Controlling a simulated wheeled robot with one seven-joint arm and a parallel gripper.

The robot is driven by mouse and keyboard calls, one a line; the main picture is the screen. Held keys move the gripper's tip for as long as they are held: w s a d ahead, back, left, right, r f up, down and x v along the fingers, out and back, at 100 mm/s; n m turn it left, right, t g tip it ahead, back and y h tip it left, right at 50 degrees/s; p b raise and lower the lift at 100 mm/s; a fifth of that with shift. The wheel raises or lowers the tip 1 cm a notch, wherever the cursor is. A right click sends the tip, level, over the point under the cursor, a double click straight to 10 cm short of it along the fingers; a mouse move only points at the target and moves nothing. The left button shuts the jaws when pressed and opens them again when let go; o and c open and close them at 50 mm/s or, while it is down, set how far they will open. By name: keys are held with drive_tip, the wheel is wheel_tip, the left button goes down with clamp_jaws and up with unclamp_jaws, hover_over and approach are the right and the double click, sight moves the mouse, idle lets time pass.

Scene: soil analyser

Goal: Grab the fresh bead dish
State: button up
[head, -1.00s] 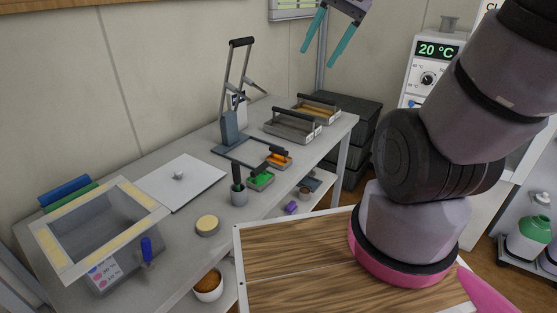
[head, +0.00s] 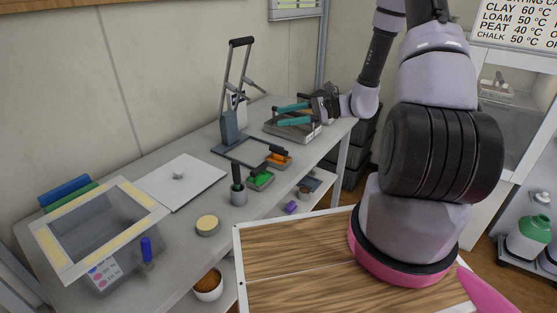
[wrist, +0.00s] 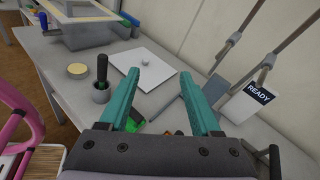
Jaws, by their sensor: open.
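Two small black-handled dishes stand on the bench, one with green contents (head: 262,181) and one with orange contents (head: 280,161). No label shows which is fresh. My gripper (head: 279,115) is open and empty, with its teal fingers pointing left above a grey handled tray, beyond the orange dish. In the wrist view the open fingers (wrist: 156,90) point across the bench. The green dish (wrist: 136,124) shows partly behind the left finger. Only a little orange (wrist: 178,133) shows between the fingers, mostly hidden by my gripper.
A lever press (head: 229,125) stands behind the dishes. A grey pot (head: 238,196) with a black-handled tool, a round cream-topped dish (head: 207,225) and a white plate (head: 182,183) are to the left. The grey handled tray (head: 290,136) lies below my gripper.

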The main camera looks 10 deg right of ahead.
drive_tip(key=w+d+f+m+t, duration=0.3)
drive_tip(key=f+m+t, duration=0.3)
drive_tip(key=f, duration=0.4)
drive_tip(key=m+t+h, duration=0.3)
drive_tip(key=m, duration=0.3)
approach(273, 149)
drive_tip(key=shift+s+d+f, duration=0.15)
drive_tip(key=shift+d+f, duration=0.1)
drive_tip(key=shift+d, duration=0.2)
drive_tip(key=shift+f+t, duration=0.2)
drive_tip(key=shift+t, duration=0.1)
drive_tip(key=x, duration=1)
drive_tip(key=shift+w+a+f, duration=0.15)
drive_tip(key=shift+w+f, duration=0.05)
drive_tip(key=shift+w, duration=0.15)
clamp_jaws()
